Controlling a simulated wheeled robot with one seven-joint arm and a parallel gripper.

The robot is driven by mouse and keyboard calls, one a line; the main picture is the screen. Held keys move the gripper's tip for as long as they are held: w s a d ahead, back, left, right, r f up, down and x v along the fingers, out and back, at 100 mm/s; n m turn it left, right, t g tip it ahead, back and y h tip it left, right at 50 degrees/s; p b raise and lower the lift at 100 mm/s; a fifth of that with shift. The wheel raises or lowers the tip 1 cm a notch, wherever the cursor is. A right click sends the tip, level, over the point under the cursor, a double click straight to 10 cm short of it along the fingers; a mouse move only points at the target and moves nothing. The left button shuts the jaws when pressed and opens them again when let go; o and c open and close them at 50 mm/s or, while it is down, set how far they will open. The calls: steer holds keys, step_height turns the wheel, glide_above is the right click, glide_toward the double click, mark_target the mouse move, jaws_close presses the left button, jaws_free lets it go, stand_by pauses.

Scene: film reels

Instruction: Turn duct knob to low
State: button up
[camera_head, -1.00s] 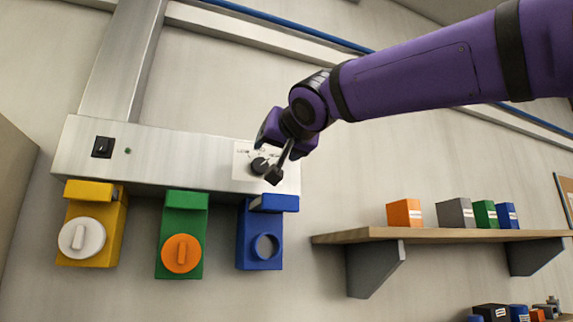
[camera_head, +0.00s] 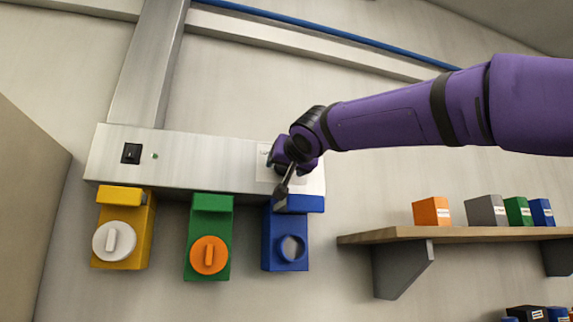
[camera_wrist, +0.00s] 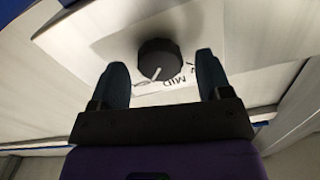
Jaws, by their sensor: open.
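The duct knob (camera_wrist: 160,60) is a black round dial with a white pointer line. It stands on a pale label plate with printed marks, and "MID" is readable in the wrist view. The pointer line runs toward the bottom of that view, left of "MID". My gripper (camera_wrist: 162,68) is open, with one dark finger on each side of the knob in the picture. I cannot tell whether the fingers touch it. In the head view my gripper (camera_head: 287,180) is in front of the label plate (camera_head: 264,172) and hides the knob.
The knob's plate is on a metal duct box (camera_head: 210,160) with a black switch (camera_head: 131,153). Below are a yellow unit (camera_head: 140,240), a green unit (camera_head: 212,204) and a blue unit (camera_head: 270,250). A wooden shelf (camera_head: 460,235) with several small boxes is at right.

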steer(key=c, duration=0.9)
steer(key=shift+n, duration=0.4)
steer(key=n, duration=1.3)
steer(key=shift+f+n, duration=0.1)
steer(key=shift+n, duration=1.9)
